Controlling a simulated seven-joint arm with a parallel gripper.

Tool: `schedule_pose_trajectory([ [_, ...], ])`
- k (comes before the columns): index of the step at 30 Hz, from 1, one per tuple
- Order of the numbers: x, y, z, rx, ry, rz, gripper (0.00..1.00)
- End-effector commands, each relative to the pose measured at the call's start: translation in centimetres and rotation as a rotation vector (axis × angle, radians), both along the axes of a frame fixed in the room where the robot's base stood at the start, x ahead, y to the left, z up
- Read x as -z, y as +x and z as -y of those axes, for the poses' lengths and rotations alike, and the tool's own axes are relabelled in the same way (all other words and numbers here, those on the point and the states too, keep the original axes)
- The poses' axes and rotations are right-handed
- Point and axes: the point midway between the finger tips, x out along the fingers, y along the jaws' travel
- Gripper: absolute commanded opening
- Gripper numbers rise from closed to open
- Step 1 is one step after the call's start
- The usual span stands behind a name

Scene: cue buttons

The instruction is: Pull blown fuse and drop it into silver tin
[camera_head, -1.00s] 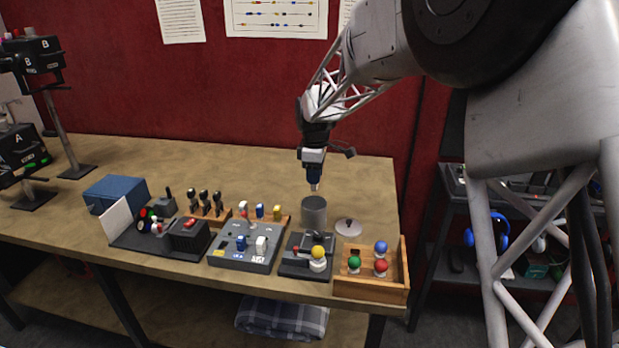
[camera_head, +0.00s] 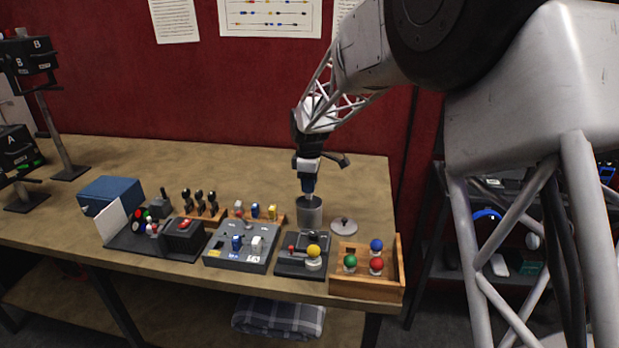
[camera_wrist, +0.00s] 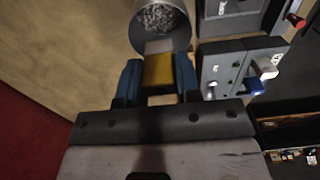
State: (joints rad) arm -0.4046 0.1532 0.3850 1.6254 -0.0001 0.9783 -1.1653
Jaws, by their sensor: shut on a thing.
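My gripper (camera_head: 308,191) points down right over the silver tin (camera_head: 309,214). In the wrist view my blue fingers (camera_wrist: 159,78) are shut on a yellow fuse (camera_wrist: 158,73) with a pale end. That end is at the near rim of the tin (camera_wrist: 190,42), whose grainy contents show. I cannot tell how far the fuse reaches inside. The grey fuse panel (camera_head: 226,259) stands left of the tin, holding a blue fuse (camera_head: 237,243) and a white fuse (camera_head: 257,245). Both also show in the wrist view.
A round lid (camera_head: 343,226) lies right of the tin. A rack with white, blue and yellow fuses (camera_head: 272,212) stands behind the panel. A lever box (camera_head: 296,268) and a wooden tray (camera_head: 366,289) with coloured knobs are in front. Bare bench lies behind the tin.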

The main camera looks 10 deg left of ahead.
Motion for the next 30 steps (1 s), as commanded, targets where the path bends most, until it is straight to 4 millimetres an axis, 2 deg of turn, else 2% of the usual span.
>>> schedule_pose_trajectory([
  [12, 2.6, 0.0, 0.0, 0.0, 0.0, 0.0, 0.08],
  [28, 3.1, 0.0, 0.0, 0.0, 0.0, 0.001, 0.08],
  [29, 3.1, 0.0, 0.0, 0.0, 0.0, 0.001, 0.33],
  [30, 3.1, 0.0, 0.0, 0.0, 0.0, 0.001, 0.39],
])
